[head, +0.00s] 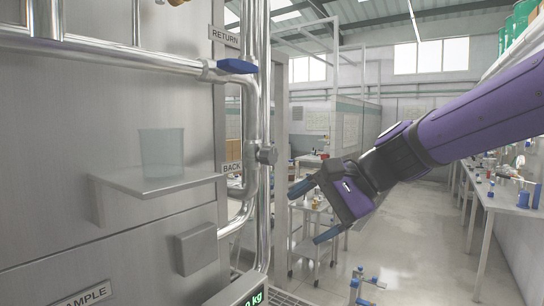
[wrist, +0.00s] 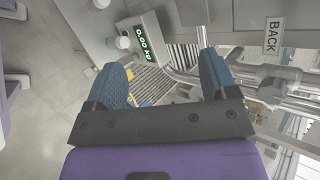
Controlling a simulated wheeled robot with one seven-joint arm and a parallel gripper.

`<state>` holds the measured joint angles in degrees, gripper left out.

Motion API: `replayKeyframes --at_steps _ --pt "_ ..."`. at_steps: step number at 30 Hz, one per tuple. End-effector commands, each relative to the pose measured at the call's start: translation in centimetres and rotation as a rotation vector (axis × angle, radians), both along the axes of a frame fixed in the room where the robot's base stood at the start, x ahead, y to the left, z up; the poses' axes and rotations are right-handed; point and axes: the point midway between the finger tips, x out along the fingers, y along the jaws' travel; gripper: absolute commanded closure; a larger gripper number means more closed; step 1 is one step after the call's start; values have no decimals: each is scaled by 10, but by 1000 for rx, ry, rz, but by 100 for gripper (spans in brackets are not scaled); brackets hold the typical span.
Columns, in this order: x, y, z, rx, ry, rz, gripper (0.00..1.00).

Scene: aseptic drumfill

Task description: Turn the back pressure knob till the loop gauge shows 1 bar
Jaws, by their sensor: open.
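The back pressure knob (head: 267,155) is a small grey knob on the steel pipe, beside the BACK label (head: 232,168) in the head view. The same label (wrist: 272,36) shows at the upper right of the wrist view, with steel pipes below it. My gripper (head: 314,212) is open, with nothing between its blue fingers. In the head view it appears to the right of the knob and lower, apart from it. The wrist view shows both fingers spread (wrist: 165,72). I cannot make out the loop gauge or its reading in either view.
A blue-handled valve (head: 237,66) sits on the RETURN pipe above. A shelf (head: 160,181) with a clear beaker (head: 161,152) juts from the steel panel at left. A scale display (wrist: 143,43) reads 0.00 kg.

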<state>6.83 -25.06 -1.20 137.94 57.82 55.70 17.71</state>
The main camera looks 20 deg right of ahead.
Motion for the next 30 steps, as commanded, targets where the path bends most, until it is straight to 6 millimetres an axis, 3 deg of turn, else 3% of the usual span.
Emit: replayKeyframes --at_steps 7,15,22,30 --pt "79 -13 33 503 130 -305 21" --pt "149 -56 58 955 209 -557 21" --pt "169 -72 63 1085 224 -623 21" --pt "196 -52 63 1087 225 -620 21"
